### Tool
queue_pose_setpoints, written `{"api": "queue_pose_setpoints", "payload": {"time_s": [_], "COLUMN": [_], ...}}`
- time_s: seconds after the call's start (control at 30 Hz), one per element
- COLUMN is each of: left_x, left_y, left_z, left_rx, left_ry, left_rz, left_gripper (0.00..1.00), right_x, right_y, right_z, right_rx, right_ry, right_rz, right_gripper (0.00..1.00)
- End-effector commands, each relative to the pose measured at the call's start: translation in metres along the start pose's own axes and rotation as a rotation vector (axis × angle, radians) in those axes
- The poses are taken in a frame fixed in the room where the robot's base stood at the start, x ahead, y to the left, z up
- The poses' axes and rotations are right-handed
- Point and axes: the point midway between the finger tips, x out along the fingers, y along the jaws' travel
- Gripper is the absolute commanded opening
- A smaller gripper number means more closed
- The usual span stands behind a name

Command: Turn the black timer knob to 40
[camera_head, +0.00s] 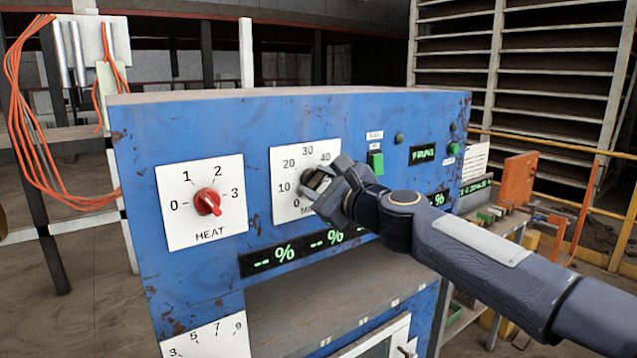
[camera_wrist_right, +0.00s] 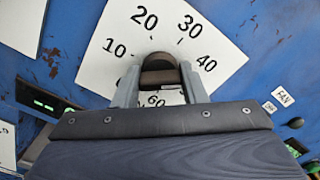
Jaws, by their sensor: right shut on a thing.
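The black timer knob (camera_head: 315,182) sits on a white dial plate (camera_head: 287,164) marked 0, 10, 20, 30, 40 and more, on the front of a blue panel. My right gripper (camera_head: 330,185) is shut on the knob, coming from the right, and hides part of the plate. In the right wrist view the knob (camera_wrist_right: 159,72) lies between both fingers of the gripper (camera_wrist_right: 157,85), with 10, 20, 30, 40 and 60 readable around it. I cannot tell which number the knob points to. My left gripper is not in view.
A red heat knob (camera_head: 208,202) on its own white plate (camera_head: 200,232) is left of the timer. A green switch (camera_head: 376,162) is right of it, near my right arm. Percent displays (camera_head: 285,254) lie below, above a grey ledge (camera_head: 330,290). Orange cables (camera_head: 30,130) hang at far left.

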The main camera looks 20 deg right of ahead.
Motion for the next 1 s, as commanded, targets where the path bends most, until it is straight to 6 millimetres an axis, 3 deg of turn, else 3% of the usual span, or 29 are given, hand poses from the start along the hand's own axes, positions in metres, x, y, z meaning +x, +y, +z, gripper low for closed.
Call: {"api": "queue_pose_setpoints", "payload": {"time_s": [0.17, 0.2, 0.33, 0.67, 1.0], "left_x": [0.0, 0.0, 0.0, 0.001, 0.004], "left_y": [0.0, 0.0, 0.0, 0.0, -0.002], "left_z": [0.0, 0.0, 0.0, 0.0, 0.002], "left_rx": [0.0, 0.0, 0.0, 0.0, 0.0], "left_ry": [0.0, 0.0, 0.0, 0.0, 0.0], "left_rz": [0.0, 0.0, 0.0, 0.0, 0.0], "left_gripper": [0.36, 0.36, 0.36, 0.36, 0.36], "right_x": [0.0, 0.0, 0.0, -0.004, -0.057], "right_y": [0.002, 0.002, 0.002, 0.0, 0.0], "right_z": [-0.002, -0.002, -0.001, 0.0, -0.001], "right_rx": [0.0, -0.001, -0.001, -0.002, -0.001], "right_ry": [0.002, 0.002, 0.002, 0.0, 0.002], "right_rz": [0.004, 0.004, 0.003, 0.0, -0.002], "right_gripper": [0.15, 0.43, 0.6, 0.6, 0.6]}}
